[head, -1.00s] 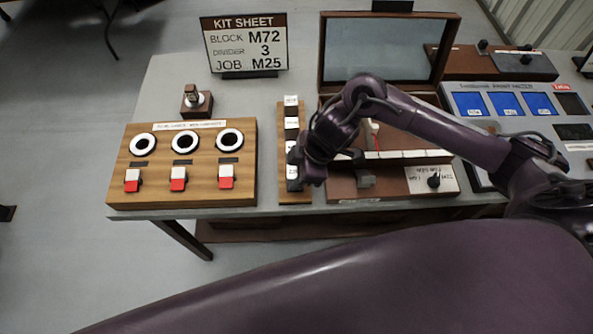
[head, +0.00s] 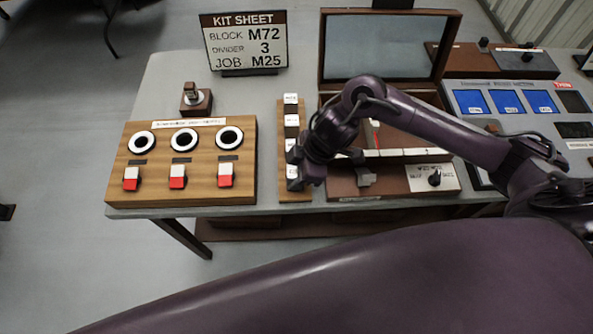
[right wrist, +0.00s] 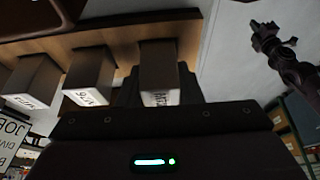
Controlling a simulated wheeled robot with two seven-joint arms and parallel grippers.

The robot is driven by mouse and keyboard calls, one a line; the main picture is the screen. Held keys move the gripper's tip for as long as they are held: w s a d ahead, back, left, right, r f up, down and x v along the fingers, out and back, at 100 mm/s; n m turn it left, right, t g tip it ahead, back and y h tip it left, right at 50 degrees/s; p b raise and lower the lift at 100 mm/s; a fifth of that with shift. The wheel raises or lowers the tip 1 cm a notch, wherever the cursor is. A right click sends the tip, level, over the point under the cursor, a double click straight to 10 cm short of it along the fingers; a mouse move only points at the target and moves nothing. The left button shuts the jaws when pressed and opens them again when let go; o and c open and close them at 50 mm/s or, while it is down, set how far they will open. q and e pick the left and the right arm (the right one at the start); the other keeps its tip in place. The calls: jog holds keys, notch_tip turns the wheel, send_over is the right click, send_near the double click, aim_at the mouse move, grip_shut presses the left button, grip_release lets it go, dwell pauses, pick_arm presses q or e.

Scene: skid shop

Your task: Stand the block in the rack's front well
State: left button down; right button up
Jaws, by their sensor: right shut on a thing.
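My right gripper (head: 293,168) is at the near end of a narrow wooden rack (head: 284,138) that holds a row of white-topped blocks. It is shut on a block, which shows between the fingers in the right wrist view (right wrist: 158,72). The block's label is partly hidden and cannot be read in full. Two other blocks (right wrist: 90,78) stand beside it in that view. In the head view the gripper covers part of the near blocks, so I cannot tell whether the held block sits in a well.
Left of the rack is a wooden panel (head: 150,180) with three white rings and red-and-white switches. Behind it are a small stand (head: 196,101) and the kit sheet (head: 245,42) reading M72, 3, M25. Right is an open case (head: 325,60), partly behind my right arm.

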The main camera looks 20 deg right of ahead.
jog(key=shift+f, duration=0.2)
jog(key=o, duration=1.6)
notch_tip(320, 180, up, 9)
jog(key=p, duration=0.9)
jog(key=shift+p, duration=0.3)
